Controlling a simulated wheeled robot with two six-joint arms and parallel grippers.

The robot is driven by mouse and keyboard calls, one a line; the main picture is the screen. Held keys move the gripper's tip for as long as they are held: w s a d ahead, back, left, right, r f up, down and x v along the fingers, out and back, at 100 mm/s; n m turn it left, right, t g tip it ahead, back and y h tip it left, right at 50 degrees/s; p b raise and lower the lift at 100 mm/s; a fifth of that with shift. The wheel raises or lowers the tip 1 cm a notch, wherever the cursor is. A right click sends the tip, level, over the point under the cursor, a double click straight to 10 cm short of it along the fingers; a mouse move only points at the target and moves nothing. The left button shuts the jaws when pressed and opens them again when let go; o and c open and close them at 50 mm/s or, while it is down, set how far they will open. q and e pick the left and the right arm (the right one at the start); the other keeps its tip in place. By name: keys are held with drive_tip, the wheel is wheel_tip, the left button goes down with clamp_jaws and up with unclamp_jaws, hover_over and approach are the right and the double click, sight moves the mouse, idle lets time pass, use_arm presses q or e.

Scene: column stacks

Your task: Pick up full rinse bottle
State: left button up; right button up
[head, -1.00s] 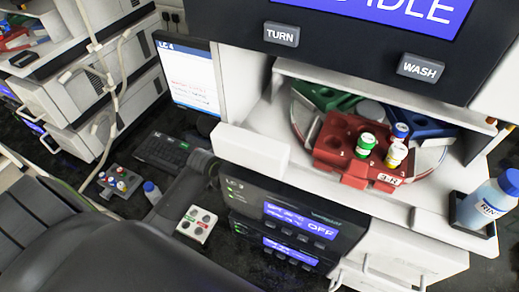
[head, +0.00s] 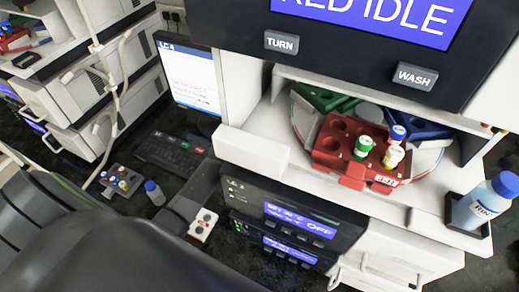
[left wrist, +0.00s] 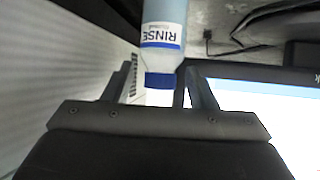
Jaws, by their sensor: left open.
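In the left wrist view a bottle (left wrist: 164,22) with a white RINSE label and a blue cap appears upside down. Its cap lies between the fingers of my left gripper (left wrist: 156,88), which are apart; I cannot tell whether they touch it. In the head view a blue-capped RINSE bottle (head: 482,207) stands in a black holder at the right edge of the instrument. A smaller-looking blue-capped bottle (head: 154,193) stands on the dark bench beside my left arm. I cannot tell which of these the wrist view shows, nor the fill levels.
A red rack (head: 345,150) with capped vials sits on the instrument's round carousel. A monitor (head: 188,78) and keyboard (head: 170,152) are at the left of the instrument. A small grey vial rack (head: 120,182) and a white block (head: 203,226) are on the bench.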

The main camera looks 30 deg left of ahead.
use_arm(q)
drive_tip(key=c, duration=0.9)
drive_tip(key=shift+r, duration=0.15)
